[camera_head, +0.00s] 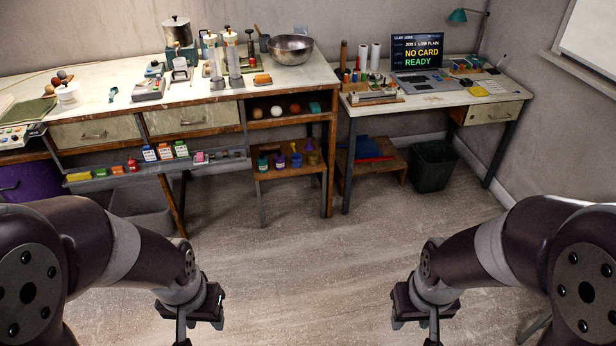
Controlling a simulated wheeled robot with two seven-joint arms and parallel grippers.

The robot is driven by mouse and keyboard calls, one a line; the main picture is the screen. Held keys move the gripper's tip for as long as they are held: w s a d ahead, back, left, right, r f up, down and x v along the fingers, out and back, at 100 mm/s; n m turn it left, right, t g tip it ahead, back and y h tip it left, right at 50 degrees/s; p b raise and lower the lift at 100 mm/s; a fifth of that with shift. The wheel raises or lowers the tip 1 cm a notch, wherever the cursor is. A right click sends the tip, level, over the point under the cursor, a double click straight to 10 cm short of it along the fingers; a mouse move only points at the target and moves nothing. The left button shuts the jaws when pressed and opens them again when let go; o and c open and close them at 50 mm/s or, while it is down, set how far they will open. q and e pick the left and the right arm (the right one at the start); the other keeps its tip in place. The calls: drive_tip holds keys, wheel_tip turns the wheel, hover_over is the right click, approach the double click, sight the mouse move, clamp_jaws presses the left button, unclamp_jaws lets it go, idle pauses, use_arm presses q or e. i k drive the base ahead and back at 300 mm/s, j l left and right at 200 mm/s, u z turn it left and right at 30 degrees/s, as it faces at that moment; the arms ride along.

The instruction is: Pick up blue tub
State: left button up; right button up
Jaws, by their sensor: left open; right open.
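A small blue tub (297,160) appears to stand among several small coloured tubs on the low wooden shelf under the right end of the long workbench. It is small in the view, so its shape is hard to tell. My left gripper (184,335) is open and empty at the bottom of the view, over the floor and well in front of the bench. My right gripper (433,335) is open and empty at the bottom right, also over the floor. Both are far from the tub. Their fingertips are partly cut off by the lower edge.
The long workbench (330,76) holds tools and a metal bowl (291,49). A ledge (110,182) with small coloured boxes runs along its front. A desk with a laptop (419,82) stands right, with a dark bin (433,166) below. The floor (310,260) between is clear.

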sight(295, 158)
drive_tip(key=i+j+z, duration=0.1)
drive_tip(key=i+j, duration=0.4)
drive_tip(key=j, duration=0.15)
drive_tip(key=i+z, duration=0.15)
drive_tip(key=i, duration=0.4)
drive_tip(key=i+j+z, duration=0.1)
drive_tip(key=i, duration=0.4)
drive_tip(key=i+j+z, duration=0.15)
drive_tip(key=i+j, duration=0.15)
drive_tip(key=i, duration=0.2)
drive_tip(key=i+j+z, duration=0.1)
drive_tip(key=i, duration=0.4)
drive_tip(key=i+j+z, duration=0.15)
drive_tip(key=i+j, duration=0.25)
drive_tip(key=i, duration=0.1)
